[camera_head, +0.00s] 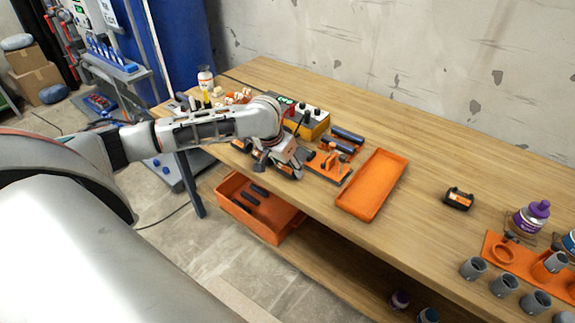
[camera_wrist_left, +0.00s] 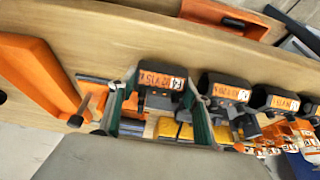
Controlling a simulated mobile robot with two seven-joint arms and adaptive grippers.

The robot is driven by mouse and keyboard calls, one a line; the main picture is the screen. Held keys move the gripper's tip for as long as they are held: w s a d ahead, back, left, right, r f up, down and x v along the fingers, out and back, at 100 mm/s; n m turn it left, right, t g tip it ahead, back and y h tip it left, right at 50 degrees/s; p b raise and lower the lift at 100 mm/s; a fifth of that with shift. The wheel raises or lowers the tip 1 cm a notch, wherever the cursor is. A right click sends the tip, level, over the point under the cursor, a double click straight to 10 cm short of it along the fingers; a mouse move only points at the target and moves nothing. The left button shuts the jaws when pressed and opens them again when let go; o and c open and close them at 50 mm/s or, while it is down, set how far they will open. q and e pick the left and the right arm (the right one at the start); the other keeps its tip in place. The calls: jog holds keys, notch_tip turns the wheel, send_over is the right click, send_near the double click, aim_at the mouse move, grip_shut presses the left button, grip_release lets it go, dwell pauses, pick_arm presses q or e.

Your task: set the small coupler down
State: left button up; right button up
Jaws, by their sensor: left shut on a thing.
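My left gripper (camera_head: 284,165) is low over the front edge of the wooden table, left of the orange tray. In the left wrist view its two green-padded fingers (camera_wrist_left: 162,112) are shut on a dark grey coupler with an orange label (camera_wrist_left: 160,82), which I take as the small coupler. In the head view the gripper mostly hides it. I cannot tell whether it touches the table. Several similar labelled couplers (camera_wrist_left: 226,88) stand in a row to its right. My right gripper is not in view.
The shallow orange tray (camera_head: 372,186) looks empty. An orange fixture (camera_head: 328,168) and dark pipes (camera_head: 346,135) are close to the gripper. An orange bin (camera_head: 238,214) stands below. A black part (camera_head: 458,199) lies farther right, with bare wood (camera_head: 420,170) around it.

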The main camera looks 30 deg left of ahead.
pick_arm(q)
jog(key=shift+p, duration=0.5)
jog(key=o, duration=0.8)
jog(key=shift+f, duration=0.1)
jog(key=shift+o, duration=0.2)
jog(key=shift+f+b, duration=0.15)
jog(key=shift+b, duration=0.9)
jog(key=p+v, duration=0.3)
jog(key=v, duration=0.9)
jog(key=shift+r, duration=0.3)
